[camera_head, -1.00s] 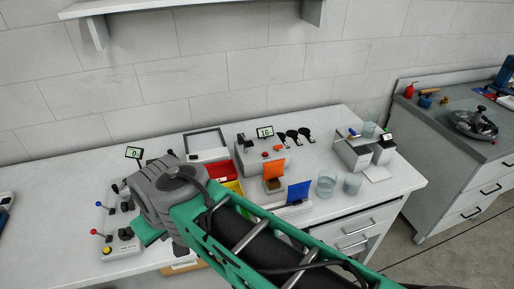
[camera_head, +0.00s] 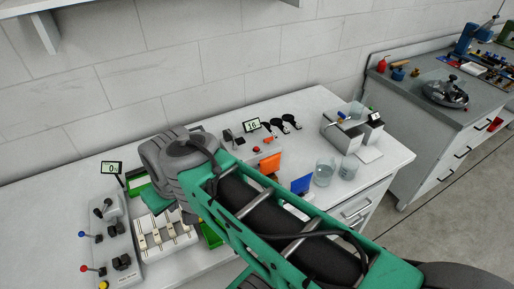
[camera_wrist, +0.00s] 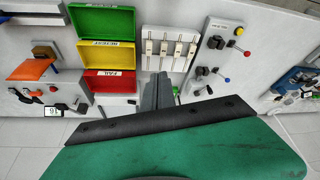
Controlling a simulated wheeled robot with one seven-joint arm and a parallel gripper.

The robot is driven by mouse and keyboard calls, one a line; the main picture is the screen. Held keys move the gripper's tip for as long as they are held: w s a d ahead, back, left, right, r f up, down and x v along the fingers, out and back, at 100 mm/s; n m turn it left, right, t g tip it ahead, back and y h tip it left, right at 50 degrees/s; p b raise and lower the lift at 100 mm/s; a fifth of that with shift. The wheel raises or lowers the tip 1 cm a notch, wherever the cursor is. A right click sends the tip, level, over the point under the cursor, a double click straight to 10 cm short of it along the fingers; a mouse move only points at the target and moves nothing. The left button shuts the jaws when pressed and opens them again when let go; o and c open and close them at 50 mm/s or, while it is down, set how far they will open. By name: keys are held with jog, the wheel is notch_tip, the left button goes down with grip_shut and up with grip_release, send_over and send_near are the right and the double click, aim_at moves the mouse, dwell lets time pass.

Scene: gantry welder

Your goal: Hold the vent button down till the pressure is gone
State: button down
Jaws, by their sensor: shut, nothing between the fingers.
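Two buttons stand out, and I cannot read a label that says which is the vent button. A red button (camera_head: 256,149) is on the grey box (camera_head: 241,152) with a display (camera_head: 251,125) reading 16; the red button also shows at the left of the wrist view (camera_wrist: 53,88). A yellow button (camera_head: 103,285) is on the left control panel (camera_head: 122,247), by a display (camera_head: 111,168) reading 0; it also shows in the wrist view (camera_wrist: 239,31). My gripper (camera_wrist: 159,88) is shut and empty, over the bench between both devices, apart from either button. In the head view my arm hides its fingertips.
Green, yellow and red bins (camera_wrist: 107,52) and a white rack (camera_wrist: 170,47) lie close to my gripper. Blue and red levers (camera_head: 90,268) stick out from the panel.

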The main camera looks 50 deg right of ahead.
jog(key=w+d+n, duration=0.1)
jog(key=w+d, duration=0.5)
jog(key=n+t+h+b, duration=0.1)
jog(key=n+t+b, duration=0.1)
jog(key=n+t, duration=0.35)
send_over(258, 151)
notch_tip(258, 151, down, 4)
jog(key=f, duration=0.1)
jog(key=shift+r+n+g, duration=0.25)
jog(key=shift+n+g, duration=0.1)
jog(key=shift+n, duration=0.1)
jog(key=shift+f, duration=0.15)
notch_tip(258, 151, down, 8)
jog(key=b, duration=0.3)
jog(key=shift+f+b, duration=0.3)
jog(key=shift+b, duration=0.3)
